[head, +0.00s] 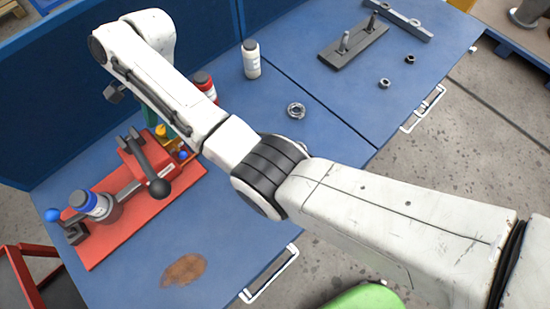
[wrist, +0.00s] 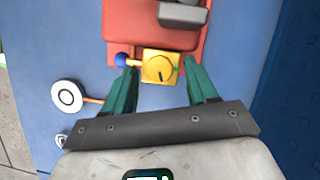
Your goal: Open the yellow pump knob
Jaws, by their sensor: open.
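The yellow pump knob (wrist: 159,67) is a round dial with a dark mark on a yellow block at the end of the red pump base. In the wrist view it sits between and just ahead of the two green fingers of my gripper (wrist: 161,82). My gripper is open, and I see no finger closed on the knob. A blue ball-ended lever (wrist: 121,59) sticks out left of the knob, close to the left finger. In the head view the red pump base (head: 115,240) is on the blue table at left, and a bit of yellow (head: 161,131) shows beside my arm.
A white bottle (head: 251,60) and a red bottle (head: 204,84) are behind my arm. A metal ring (head: 296,110) lies on the blue table (head: 330,140).

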